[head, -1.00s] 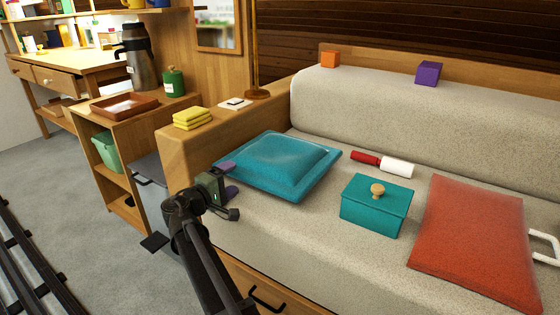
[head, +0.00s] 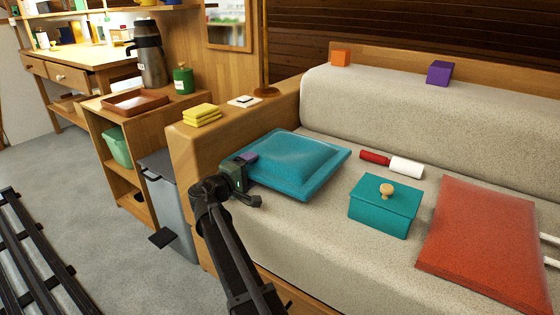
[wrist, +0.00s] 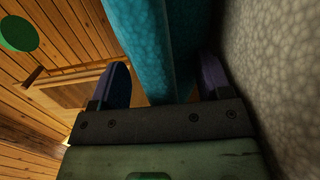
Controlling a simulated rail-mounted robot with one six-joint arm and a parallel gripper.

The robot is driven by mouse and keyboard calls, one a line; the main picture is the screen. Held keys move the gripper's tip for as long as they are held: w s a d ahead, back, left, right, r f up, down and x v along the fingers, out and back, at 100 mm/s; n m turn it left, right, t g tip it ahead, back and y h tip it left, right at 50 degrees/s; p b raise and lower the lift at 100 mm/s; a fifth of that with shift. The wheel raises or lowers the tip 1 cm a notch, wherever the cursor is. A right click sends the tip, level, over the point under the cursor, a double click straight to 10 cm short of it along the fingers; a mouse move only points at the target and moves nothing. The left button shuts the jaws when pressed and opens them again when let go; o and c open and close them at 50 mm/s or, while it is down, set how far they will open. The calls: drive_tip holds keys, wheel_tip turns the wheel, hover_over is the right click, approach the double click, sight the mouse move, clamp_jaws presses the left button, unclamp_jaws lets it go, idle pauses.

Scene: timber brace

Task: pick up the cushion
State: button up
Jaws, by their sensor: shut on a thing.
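A teal cushion (head: 297,158) lies on the left end of the sofa seat, beside the wooden armrest. A flat red cushion (head: 484,243) lies at the right of the seat. My gripper (head: 246,166) is at the near left edge of the teal cushion. In the wrist view, the teal cushion's edge (wrist: 165,45) sits between the two fingers of my gripper (wrist: 165,85), which is shut on it. The sofa fabric is close beside the right finger. The fingertips are partly hidden in the head view.
A teal box (head: 384,207) with a wooden knob and a red and white roller (head: 392,163) lie between the cushions. Yellow cloths (head: 201,115) and a white coaster (head: 244,101) sit on the armrest. A grey bin (head: 168,198) stands left of the sofa.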

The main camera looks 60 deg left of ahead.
wheel_tip(320, 180, up, 38)
drive_tip(key=p, duration=3.7)
drive_tip(key=shift+p, duration=0.4)
wheel_tip(320, 180, down, 9)
drive_tip(key=b, duration=0.8)
drive_tip(key=shift+b, duration=0.3)
wheel_tip(320, 180, up, 9)
drive_tip(key=p, duration=0.8)
wheel_tip(320, 180, down, 8)
drive_tip(key=b, duration=0.7)
